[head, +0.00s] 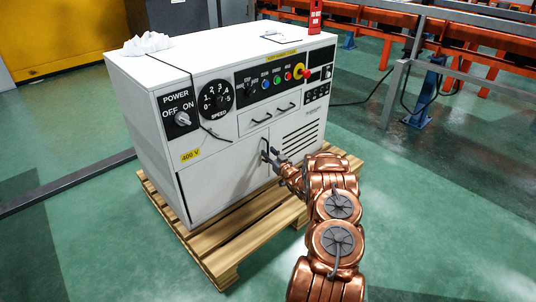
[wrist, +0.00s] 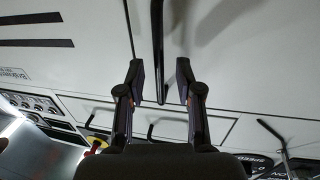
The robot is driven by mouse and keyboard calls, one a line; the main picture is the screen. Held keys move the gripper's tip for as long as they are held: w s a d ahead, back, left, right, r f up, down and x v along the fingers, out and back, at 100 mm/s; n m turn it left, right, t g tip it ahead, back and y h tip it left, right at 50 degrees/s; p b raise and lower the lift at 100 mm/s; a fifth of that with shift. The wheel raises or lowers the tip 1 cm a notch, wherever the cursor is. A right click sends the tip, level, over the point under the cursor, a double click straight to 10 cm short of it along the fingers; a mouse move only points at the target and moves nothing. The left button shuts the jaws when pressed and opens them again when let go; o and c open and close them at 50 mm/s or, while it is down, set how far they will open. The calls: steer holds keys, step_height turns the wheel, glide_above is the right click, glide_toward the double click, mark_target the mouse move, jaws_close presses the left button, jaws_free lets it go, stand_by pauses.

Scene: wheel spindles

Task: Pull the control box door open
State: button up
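The white control box (head: 150,95) stands on a wooden pallet. Its lower front has a left door (head: 220,178) with a dark upright bar handle (head: 264,149) near the seam. My gripper (head: 279,160) is at this handle, with the copper arm reaching in from the lower right. In the wrist view, which is upside down, the handle (wrist: 158,45) runs between the two fingertips of my gripper (wrist: 161,78). The fingers are open, with a gap visible on both sides of the bar. The door looks closed.
A vented panel (head: 300,145) is right of the seam, with a drawer (head: 272,116) and control panel (head: 270,80) above. The pallet (head: 245,237) sticks out in front. Orange rails (head: 460,75) and a grey post (head: 395,90) stand behind right. Green floor in front is clear.

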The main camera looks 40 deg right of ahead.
steer(key=shift+x, duration=0.85)
jaws_close()
steer(key=shift+d, duration=0.1)
